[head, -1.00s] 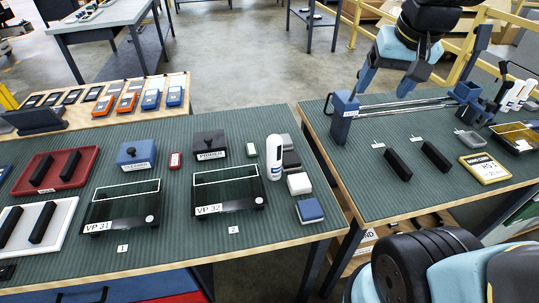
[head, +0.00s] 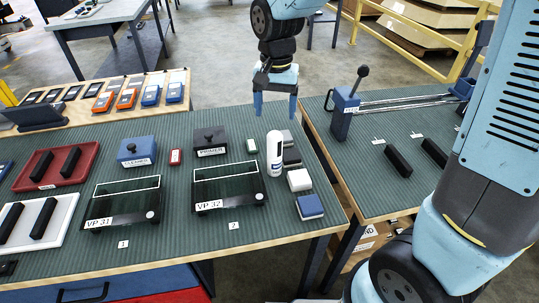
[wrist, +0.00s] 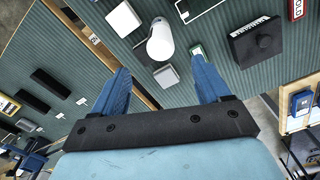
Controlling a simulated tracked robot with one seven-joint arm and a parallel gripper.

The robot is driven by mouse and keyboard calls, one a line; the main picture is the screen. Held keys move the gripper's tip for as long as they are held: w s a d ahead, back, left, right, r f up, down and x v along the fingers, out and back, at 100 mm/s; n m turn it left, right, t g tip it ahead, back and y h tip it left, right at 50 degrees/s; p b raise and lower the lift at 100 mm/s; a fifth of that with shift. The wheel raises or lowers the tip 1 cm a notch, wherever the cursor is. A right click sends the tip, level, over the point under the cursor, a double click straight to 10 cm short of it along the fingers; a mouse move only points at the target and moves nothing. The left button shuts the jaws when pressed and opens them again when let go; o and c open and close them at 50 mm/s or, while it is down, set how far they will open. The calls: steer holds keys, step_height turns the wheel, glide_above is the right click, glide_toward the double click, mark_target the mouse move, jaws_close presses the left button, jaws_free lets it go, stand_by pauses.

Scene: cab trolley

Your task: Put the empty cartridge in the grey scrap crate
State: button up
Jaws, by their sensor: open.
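A white cartridge (head: 275,158) with a dark printed band stands upright on the green ribbed mat, right of the frame marked VP 32. I cannot tell from its outside whether it is empty. In the wrist view the white cartridge (wrist: 160,42) shows ahead of the gap between the fingers. My gripper (head: 276,106) is open and empty, with blue fingers pointing down, above the cartridge and apart from it. The two fingers also show in the wrist view (wrist: 162,78). I cannot make out a grey scrap crate in these frames.
A blue lever stand (head: 343,112) rises on the right bench, across a gap.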

mark_target(275, 134)
step_height(275, 134, down, 14)
steer(key=shift+w+r, duration=0.1)
steer(key=shift+r, duration=0.15)
stand_by(0.5)
jaws_close()
stand_by(0.6)
steer(key=shift+r, duration=0.5)
step_height(275, 134, up, 3)
steer(key=shift+f, duration=0.2)
steer(key=s+d+r, duration=0.2)
steer(key=s+r, duration=0.2)
steer(key=s, duration=0.2)
steer(key=s+d+r, duration=0.2)
steer(key=s+r, duration=0.3)
steer(key=s, duration=0.2)
steer(key=shift+d+r, duration=0.25)
steer(key=shift+d, duration=0.15)
